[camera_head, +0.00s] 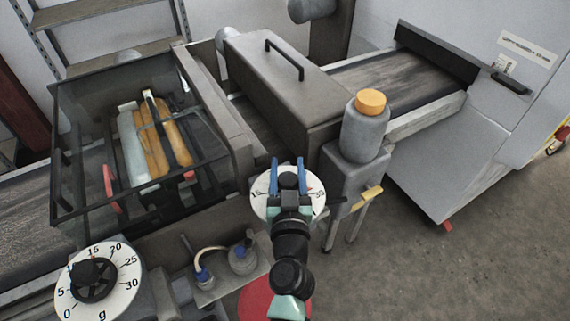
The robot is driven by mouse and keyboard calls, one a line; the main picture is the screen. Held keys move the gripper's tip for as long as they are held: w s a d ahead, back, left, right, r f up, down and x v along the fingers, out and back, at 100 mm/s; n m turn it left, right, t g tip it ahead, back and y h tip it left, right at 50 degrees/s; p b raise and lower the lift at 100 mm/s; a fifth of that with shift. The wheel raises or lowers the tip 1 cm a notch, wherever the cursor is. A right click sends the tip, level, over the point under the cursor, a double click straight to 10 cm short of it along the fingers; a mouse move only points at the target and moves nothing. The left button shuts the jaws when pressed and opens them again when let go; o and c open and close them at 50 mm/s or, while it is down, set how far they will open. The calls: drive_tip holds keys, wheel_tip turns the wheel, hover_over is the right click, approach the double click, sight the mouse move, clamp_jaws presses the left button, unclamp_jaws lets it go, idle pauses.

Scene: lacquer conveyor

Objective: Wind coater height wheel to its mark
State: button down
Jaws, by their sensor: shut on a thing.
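A round white dial (262,204) with black numbers sits on the front of the machine, below the long grey coater housing. I can read 15 on its left and 30 on its right. My gripper (287,176) is in front of this dial, with its two blue fingers pointing up and away from me. It is shut on the wheel at the dial's middle. My gripper hides the wheel itself, the pointer, any mark and the dial's lower part, so I cannot tell the setting.
A second dial (129,273), marked g, has a black handwheel (93,281) at lower left. A glass-sided box (80,185) holds wooden pieces. A grey canister (365,137) with an orange cap (371,102) and a yellow lever (367,198) stand close right of my gripper. Floor (480,250) at right is clear.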

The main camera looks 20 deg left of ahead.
drive_tip(key=shift+d+r+m+t+h+p, duration=0.15)
drive_tip(key=shift+r+m+t+h+p, duration=0.15)
drive_tip(key=shift+m+h+p, duration=0.55)
drive_tip(key=shift+w+d+f+h+p, duration=0.1)
drive_tip(key=shift+f+h+p, duration=0.15)
drive_tip(key=shift+h+p, duration=0.65)
drive_tip(key=shift+y, duration=0.25)
drive_tip(key=shift+f, duration=0.1)
drive_tip(key=shift+c, duration=1.4)
unclamp_jaws()
drive_tip(key=v, duration=1.3)
drive_tip(key=shift+f, duration=0.2)
